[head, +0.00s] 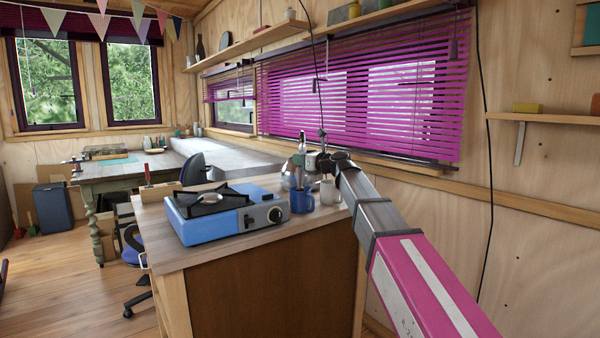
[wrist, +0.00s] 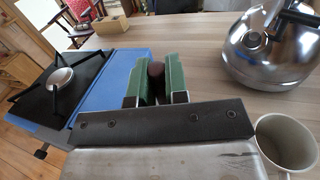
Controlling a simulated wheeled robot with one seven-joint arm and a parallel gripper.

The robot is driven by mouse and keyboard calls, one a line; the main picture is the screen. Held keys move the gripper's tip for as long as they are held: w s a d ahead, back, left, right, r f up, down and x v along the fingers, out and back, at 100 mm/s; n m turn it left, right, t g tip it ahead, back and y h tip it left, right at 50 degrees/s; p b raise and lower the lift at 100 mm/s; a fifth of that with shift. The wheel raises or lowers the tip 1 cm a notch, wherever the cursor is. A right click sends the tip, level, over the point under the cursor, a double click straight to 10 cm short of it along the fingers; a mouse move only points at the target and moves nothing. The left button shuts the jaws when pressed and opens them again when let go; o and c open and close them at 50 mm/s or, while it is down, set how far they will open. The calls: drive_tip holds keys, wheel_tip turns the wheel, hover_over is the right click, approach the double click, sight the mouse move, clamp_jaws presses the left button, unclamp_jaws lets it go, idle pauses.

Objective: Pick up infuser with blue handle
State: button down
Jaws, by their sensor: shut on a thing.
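My gripper (wrist: 157,75) has green fingers, shut on a dark reddish-brown rounded thing (wrist: 156,70). Only the top of this thing shows between the fingers; its lower part is hidden. I cannot make out a blue handle on it. In the head view my gripper (head: 317,160) is above the counter, right of the stove, close to the mugs. I cannot tell there whether the held thing is clear of the blue mug (head: 302,201) below. No other infuser can be made out.
A blue camping stove (head: 215,222) stands left of my gripper on the wooden counter (head: 180,258). A steel kettle (wrist: 262,65) and a pale mug (wrist: 287,142) are close on the right in the wrist view. A window with magenta blinds (head: 365,95) is behind.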

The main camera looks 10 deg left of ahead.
drive_tip(key=shift+r, duration=2.05)
drive_tip(key=shift+r, duration=1.35)
